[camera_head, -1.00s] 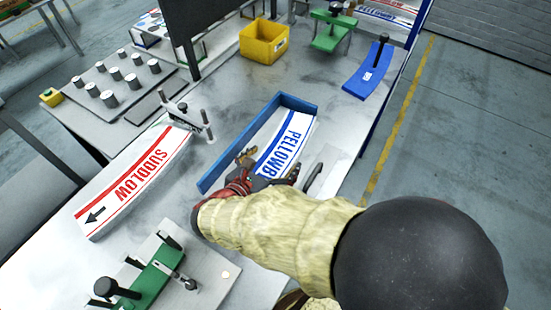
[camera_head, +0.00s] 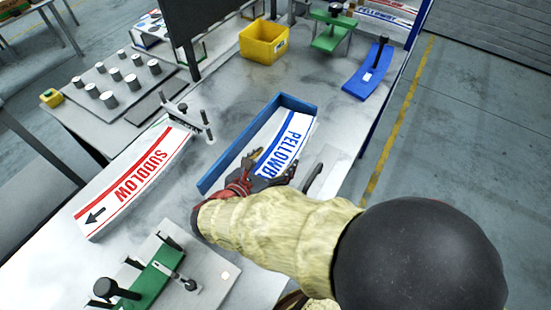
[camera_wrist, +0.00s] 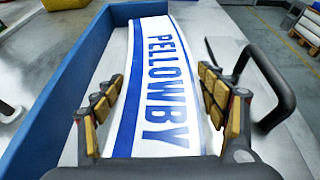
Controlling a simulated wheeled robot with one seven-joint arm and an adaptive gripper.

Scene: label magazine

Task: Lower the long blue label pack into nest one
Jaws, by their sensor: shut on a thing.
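The long white label pack with blue bands and PELLOWBY print (camera_head: 287,146) lies along a blue-walled corner holder (camera_head: 226,168). In the wrist view the pack (camera_wrist: 158,62) runs lengthwise away from me, with the holder's blue wall (camera_wrist: 62,88) on its left and across its far end. My gripper (camera_head: 270,165) is shut on the near part of the pack, with padded fingers at both long sides; it also shows in the wrist view (camera_wrist: 160,100). The pack's near end is hidden by my gripper. I cannot tell which place is nest one, or whether the pack is clear of the surface.
A red-banded SUDDLOW pack (camera_head: 130,184) lies to the left. A green clamp fixture (camera_head: 155,275) stands at the near left. A black handle (camera_wrist: 270,85) stands close right of my gripper. A yellow bin (camera_head: 263,42) and blue curved piece (camera_head: 368,75) are farther back.

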